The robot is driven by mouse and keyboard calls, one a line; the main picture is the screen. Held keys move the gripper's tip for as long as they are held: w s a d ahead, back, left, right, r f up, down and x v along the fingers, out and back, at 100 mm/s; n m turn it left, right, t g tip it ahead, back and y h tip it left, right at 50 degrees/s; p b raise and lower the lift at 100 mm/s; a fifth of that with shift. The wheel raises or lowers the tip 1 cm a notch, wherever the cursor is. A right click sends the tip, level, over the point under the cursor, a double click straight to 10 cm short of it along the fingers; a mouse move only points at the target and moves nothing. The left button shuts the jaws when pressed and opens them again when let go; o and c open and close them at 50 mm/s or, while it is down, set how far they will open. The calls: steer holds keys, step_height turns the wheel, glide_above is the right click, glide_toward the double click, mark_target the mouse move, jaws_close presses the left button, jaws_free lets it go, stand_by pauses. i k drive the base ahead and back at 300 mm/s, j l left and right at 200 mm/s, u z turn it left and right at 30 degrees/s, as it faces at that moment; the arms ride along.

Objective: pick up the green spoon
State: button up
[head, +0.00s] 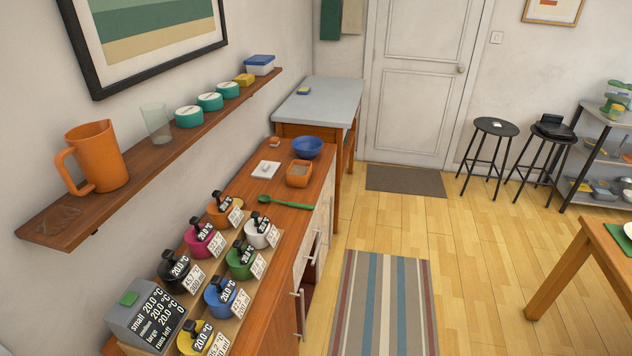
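The green spoon (290,204) lies flat on the wooden counter (322,182) in the head view, its bowl to the left and its handle reaching right toward the counter's front edge. It lies just behind the row of small lidded pots and in front of an orange square dish (299,174). Nothing covers it. My gripper is not in view.
Several coloured pots with tags, such as the white pot (257,232), stand close to the spoon. A blue bowl (307,147) and a white square piece (265,169) are behind it. A wooden shelf (140,170) overhangs left. The striped rug (385,300) lies on clear floor.

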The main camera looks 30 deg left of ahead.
mark_target(263, 199)
steer(key=i+j+u, duration=0.1)
steer(key=i+u, duration=0.15)
steer(key=i, duration=0.4)
steer(key=i+u, duration=0.25)
steer(key=i, duration=0.4)
steer(key=i+l+u, duration=0.2)
steer(key=i, duration=0.4)
steer(key=i+j+u, duration=0.15)
steer(key=i+u, duration=0.65)
steer(key=i+l+u, duration=0.1)
steer(key=i+u, duration=0.3)
steer(key=k, duration=0.05)
